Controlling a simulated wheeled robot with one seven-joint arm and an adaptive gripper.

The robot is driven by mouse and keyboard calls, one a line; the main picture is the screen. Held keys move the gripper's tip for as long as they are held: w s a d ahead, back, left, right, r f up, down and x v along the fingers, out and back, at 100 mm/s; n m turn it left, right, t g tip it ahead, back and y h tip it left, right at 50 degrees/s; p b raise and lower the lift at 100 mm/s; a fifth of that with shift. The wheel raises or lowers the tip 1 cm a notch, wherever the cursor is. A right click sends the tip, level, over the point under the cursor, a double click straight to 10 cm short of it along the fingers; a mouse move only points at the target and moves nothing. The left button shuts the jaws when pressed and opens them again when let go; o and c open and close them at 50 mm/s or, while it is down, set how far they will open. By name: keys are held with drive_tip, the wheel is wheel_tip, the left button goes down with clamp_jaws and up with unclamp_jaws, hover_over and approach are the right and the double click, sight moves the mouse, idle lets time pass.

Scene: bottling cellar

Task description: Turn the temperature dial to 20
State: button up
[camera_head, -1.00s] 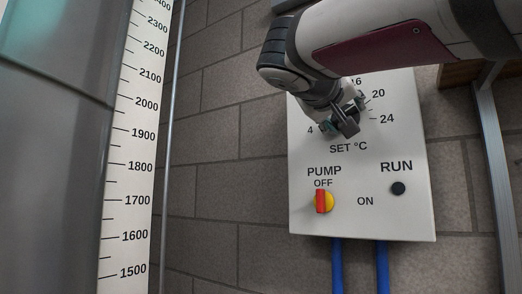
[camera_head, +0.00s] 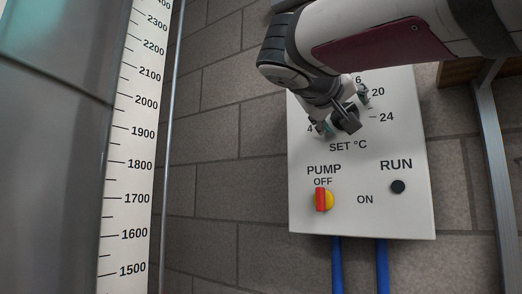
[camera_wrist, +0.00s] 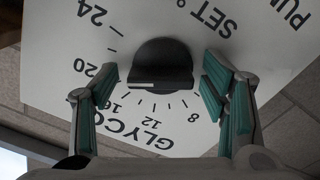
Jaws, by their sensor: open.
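The temperature dial is a black knob with a white line, at the centre of the wrist view (camera_wrist: 160,62). Numbers 8, 12, 16, 20 and 24 run around it on the white control panel (camera_head: 305,160). The line lies roughly level in the wrist view; I cannot tell exactly which number it marks. My gripper (camera_wrist: 160,92) is open, with one green-padded finger on each side of the knob and gaps between. In the head view my gripper (camera_head: 344,112) is over the dial and hides part of it and some numbers.
Below the dial on the panel are a red and yellow pump switch (camera_head: 324,200), at OFF, and a black RUN button (camera_head: 398,187). Blue pipes (camera_head: 382,265) leave the panel's bottom. A steel tank (camera_head: 50,150) with a level scale (camera_head: 137,165) stands left.

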drive_tip(key=v, duration=1.2)
drive_tip(key=s+d+f+g+y, duration=0.1)
drive_tip(key=s+d+f+g, duration=0.15)
drive_tip(key=f, duration=0.65)
drive_tip(key=s+d+f+n+g+y, duration=0.1)
drive_tip(key=s+d+f+g, duration=0.2)
drive_tip(key=f, duration=0.6)
drive_tip(key=s+d+f+g+y, duration=0.15)
drive_tip(key=d+f, duration=0.25)
drive_tip(key=f, duration=0.5)
drive_tip(key=s+a+f+g+y, duration=0.1)
drive_tip(key=s+f+g+y, duration=0.2)
drive_tip(key=s+f, duration=0.7)
drive_tip(key=s+a+f+g+y, duration=0.1)
drive_tip(key=s+f+g+y, duration=0.4)
drive_tip(key=f, duration=0.9)
wheel_tip(320, 180, up, 20)
drive_tip(key=s+t+p, duration=0.1)
drive_tip(key=t+p, duration=0.3)
drive_tip(key=p, duration=1.4)
drive_tip(key=shift+a+t+h, duration=0.3)
drive_tip(key=shift+h, duration=0.15)
